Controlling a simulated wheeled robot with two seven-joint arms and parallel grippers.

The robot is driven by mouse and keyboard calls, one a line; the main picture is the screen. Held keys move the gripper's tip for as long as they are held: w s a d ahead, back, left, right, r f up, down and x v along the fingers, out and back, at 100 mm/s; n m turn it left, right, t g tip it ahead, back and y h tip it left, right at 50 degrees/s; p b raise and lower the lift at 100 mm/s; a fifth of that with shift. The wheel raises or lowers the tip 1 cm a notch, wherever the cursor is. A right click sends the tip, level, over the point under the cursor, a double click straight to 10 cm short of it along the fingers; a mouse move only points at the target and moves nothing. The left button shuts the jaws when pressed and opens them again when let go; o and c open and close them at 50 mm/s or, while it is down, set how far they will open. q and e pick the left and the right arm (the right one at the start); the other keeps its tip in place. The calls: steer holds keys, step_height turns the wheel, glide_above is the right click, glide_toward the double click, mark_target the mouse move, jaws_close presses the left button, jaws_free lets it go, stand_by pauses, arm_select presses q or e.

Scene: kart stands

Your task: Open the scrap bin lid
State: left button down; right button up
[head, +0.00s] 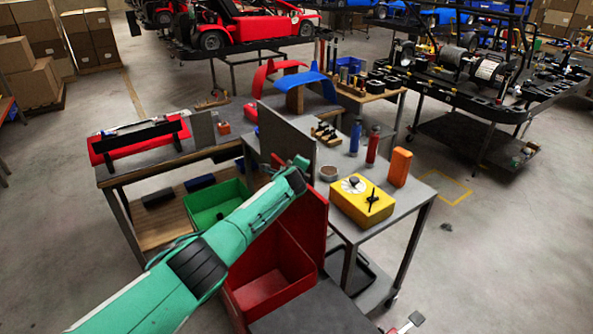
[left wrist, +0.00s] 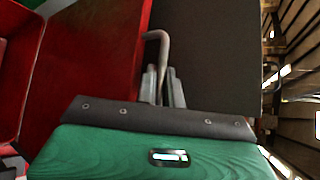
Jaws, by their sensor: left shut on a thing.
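The red scrap bin (head: 236,296) stands at the lower middle of the head view, with its inside visible. Its red lid (head: 313,222) stands raised and steep at the bin's right side; it fills the left middle of the left wrist view (left wrist: 95,60). My left gripper (left wrist: 163,85) is shut on the bent grey handle (left wrist: 158,36) at the lid's edge. In the head view my left gripper (head: 300,164) is at the lid's top, its fingertips partly hidden. My right gripper is not in view.
A green bin (head: 238,188) stands left of the scrap bin. To the right, a grey table (head: 410,192) holds a yellow box (head: 362,203), red and blue bottles and an orange block (head: 400,166). A dark upright panel (head: 285,135) stands just behind my gripper.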

arm_select(q)
steer(key=shift+f, duration=0.1)
steer(key=c, duration=1.5)
jaws_free()
steer(key=shift+c, duration=0.2)
steer(key=shift+s, duration=0.1)
steer(key=shift+s, duration=0.1)
steer(key=shift+s+r+p, duration=0.2)
steer(key=shift+s+p, duration=0.2)
steer(key=v, duration=1.2)
steer(key=shift+s+r, duration=0.3)
